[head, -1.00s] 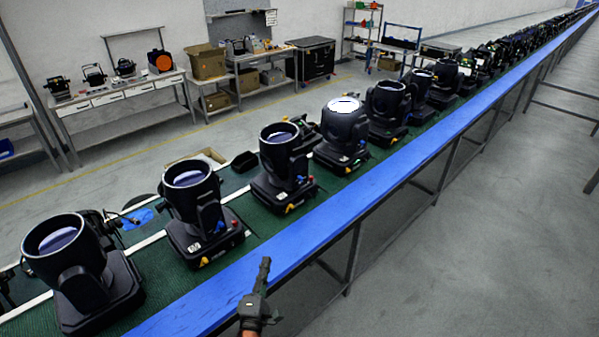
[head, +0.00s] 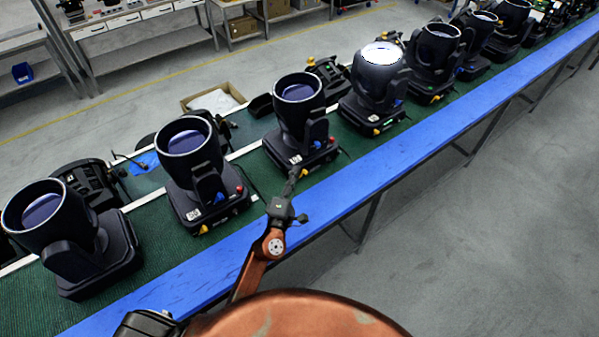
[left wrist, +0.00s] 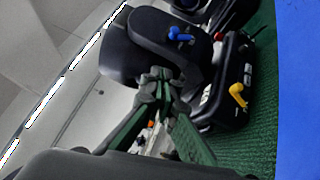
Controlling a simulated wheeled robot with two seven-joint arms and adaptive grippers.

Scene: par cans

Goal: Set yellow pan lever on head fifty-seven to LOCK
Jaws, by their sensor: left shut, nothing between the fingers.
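A black moving head (head: 298,95) stands on the green belt just beyond my left gripper (head: 292,178). Its number cannot be read. In the left wrist view, a yellow lever (left wrist: 238,95) sits low on the base of a head, with a blue lever (left wrist: 180,35) on the arm above it and a red knob (left wrist: 218,36) between. My left gripper also shows in this view (left wrist: 158,82), with its fingers together and empty, left of the yellow lever and apart from it in the picture. The lever's lock marking is too small to read. My right gripper is out of view.
A blue rail (head: 390,155) runs along the belt's near edge, under my left arm. More heads stand on both sides, one (head: 190,155) to the left and a lit one (head: 378,75) to the right. An open box (head: 215,100) lies behind the belt. The floor at right is clear.

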